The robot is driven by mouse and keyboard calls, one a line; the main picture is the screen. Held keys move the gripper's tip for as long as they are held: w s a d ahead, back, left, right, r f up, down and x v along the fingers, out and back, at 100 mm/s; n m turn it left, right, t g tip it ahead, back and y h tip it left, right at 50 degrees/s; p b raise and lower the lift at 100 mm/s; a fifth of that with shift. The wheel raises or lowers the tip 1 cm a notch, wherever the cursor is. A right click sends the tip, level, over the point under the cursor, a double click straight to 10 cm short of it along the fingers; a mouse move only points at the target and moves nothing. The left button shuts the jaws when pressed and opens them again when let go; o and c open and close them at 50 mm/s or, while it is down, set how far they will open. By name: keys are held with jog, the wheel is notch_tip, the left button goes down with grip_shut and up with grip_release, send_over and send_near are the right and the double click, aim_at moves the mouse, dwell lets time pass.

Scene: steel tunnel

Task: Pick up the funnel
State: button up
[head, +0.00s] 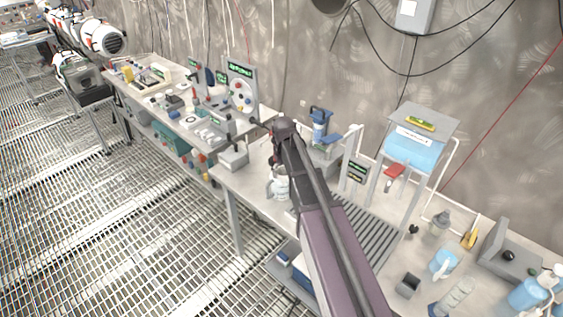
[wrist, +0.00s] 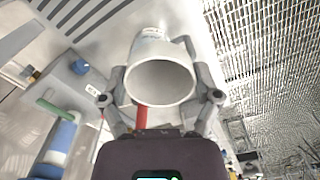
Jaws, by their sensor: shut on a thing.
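The white funnel (wrist: 160,82) fills the middle of the wrist view, its wide round mouth facing the camera. My gripper (wrist: 160,75) has one finger on each side of it and is shut on it. In the head view my gripper (head: 274,162) reaches over the left end of the near bench (head: 243,182), with the white piece (head: 280,186) just below it. My arm hides part of the bench there. I cannot tell whether the funnel touches the bench top.
A blue-topped device (head: 320,118) stands behind my arm. A grey box (head: 233,158) is to the left. A slatted grille (head: 372,238) and a stand with a blue panel (head: 412,152) are to the right. Bottles (head: 528,292) crowd the far right. Grated floor lies left.

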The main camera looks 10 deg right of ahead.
jog(key=s, duration=0.6)
jog(key=shift+s+a+r, duration=0.3)
jog(key=shift+s, duration=0.05)
jog(key=shift+r+p, duration=0.15)
jog(key=shift+p, duration=0.25)
jog(key=shift+r+p, duration=0.75)
dwell(0.3)
